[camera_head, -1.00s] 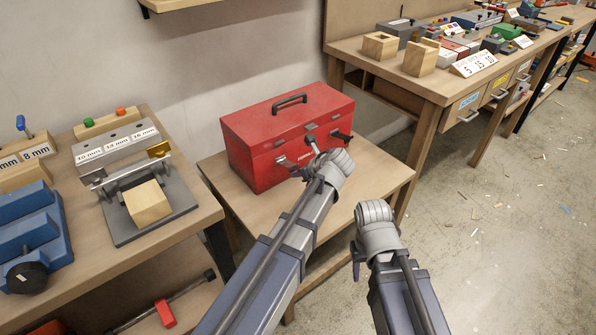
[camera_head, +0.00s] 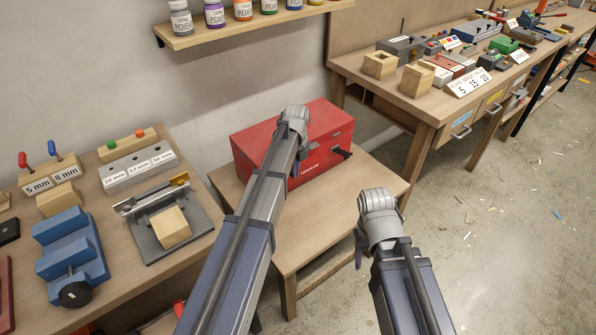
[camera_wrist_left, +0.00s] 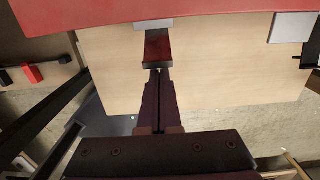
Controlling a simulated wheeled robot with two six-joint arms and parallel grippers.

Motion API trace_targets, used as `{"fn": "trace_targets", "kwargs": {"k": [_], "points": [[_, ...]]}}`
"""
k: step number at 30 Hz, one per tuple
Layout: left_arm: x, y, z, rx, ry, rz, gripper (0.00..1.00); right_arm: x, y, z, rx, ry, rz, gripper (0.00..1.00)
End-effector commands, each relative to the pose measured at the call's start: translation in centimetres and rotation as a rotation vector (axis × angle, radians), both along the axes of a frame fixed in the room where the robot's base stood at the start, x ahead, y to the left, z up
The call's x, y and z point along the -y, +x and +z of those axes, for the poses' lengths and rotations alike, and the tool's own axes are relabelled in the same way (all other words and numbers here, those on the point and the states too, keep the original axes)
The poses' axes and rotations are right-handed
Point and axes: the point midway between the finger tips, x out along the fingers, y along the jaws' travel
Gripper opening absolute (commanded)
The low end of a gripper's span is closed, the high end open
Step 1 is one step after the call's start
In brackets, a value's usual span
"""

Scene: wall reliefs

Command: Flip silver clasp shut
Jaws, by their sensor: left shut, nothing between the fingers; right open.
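The red toolbox (camera_head: 325,125) stands closed-lidded on a small wooden table. In the left wrist view its red edge (camera_wrist_left: 90,14) runs along the top. A silver clasp plate (camera_wrist_left: 290,27) shows there at the right, and another silver piece (camera_wrist_left: 152,23) at the middle. A reddish, dark-tipped piece (camera_wrist_left: 158,47) juts out below the middle one, just ahead of my left gripper (camera_wrist_left: 158,75). Its fingers are shut and empty; contact is unclear. In the head view my left arm covers the toolbox's left front. My right gripper (camera_head: 360,247) is open, away from the toolbox.
The small table's top (camera_head: 340,195) is bare in front of the toolbox. A bench at the left holds a blue vise (camera_head: 70,250) and a wooden block (camera_head: 171,228). A cluttered bench (camera_head: 425,95) stands at the right. A shelf of pigment jars (camera_head: 240,28) hangs above.

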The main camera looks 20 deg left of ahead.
Motion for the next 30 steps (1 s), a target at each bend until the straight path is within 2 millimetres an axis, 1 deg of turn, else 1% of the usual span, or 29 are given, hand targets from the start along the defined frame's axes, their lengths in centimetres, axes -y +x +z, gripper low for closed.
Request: {"fn": "trace_targets", "kwargs": {"k": [1,7,14,25,30], "points": [[-0.4,0.5,0.5,-0.010,-0.015,0.002,0.00,0.0,0.0,0.5,0.000,0.000,0.000,0.50],[-1.1,0.9,1.0,-0.012,-0.017,-0.001,0.00,0.0,0.0,1.0,0.000,0.000,0.000,0.50],[-1.0,0.8,0.9,-0.012,-0.016,-0.001,0.00,0.0,0.0,0.9,0.000,0.000,0.000,0.50],[-1.0,0.8,2.4,-0.012,-0.015,0.000,0.00,0.0,0.0,2.4,0.000,0.000,0.000,0.50],[-1.0,0.8,2.5,-0.012,-0.015,0.000,0.00,0.0,0.0,2.5,0.000,0.000,0.000,0.50]]}}
